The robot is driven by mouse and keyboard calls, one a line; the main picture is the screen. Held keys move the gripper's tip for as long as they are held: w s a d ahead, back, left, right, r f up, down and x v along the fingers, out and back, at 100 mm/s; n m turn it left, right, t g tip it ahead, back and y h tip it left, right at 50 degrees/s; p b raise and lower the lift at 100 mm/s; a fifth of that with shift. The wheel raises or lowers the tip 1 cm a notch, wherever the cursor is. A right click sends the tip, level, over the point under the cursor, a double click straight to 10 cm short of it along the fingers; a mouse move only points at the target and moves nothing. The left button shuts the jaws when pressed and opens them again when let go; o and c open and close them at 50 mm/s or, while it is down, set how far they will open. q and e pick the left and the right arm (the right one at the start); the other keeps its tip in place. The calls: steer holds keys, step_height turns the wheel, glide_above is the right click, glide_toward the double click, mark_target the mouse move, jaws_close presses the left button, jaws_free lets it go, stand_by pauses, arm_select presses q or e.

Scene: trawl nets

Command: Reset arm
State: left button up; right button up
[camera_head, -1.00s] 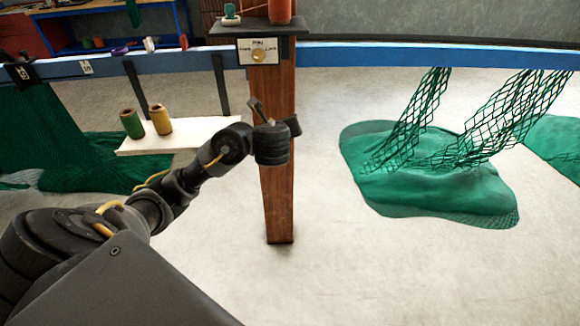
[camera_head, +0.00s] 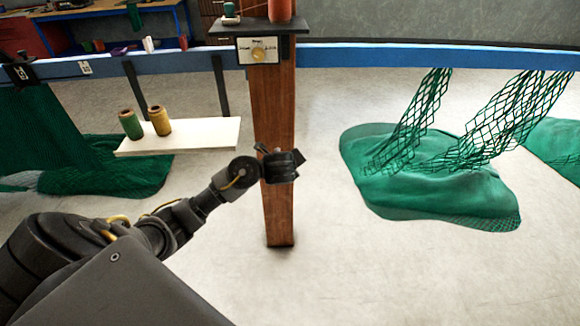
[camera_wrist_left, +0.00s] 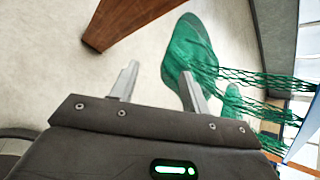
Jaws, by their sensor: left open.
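My left arm comes in from the lower left in the head view. Its gripper (camera_head: 282,160) is in front of the brown wooden post (camera_head: 278,100), though I cannot tell the gap between them. In the left wrist view, the two pale fingers of my left gripper (camera_wrist_left: 160,88) stand apart with nothing between them. Past them lie pale floor and a green net (camera_wrist_left: 190,50), with the post (camera_wrist_left: 125,20) at upper left. My right gripper is not in view.
A blue rail (camera_head: 420,56) crosses behind the post. A green net (camera_head: 440,185) hangs from it to the floor at right. A white shelf (camera_head: 205,136) at left holds a green spool (camera_head: 130,125) and a yellow spool (camera_head: 160,121). Floor in the right foreground is clear.

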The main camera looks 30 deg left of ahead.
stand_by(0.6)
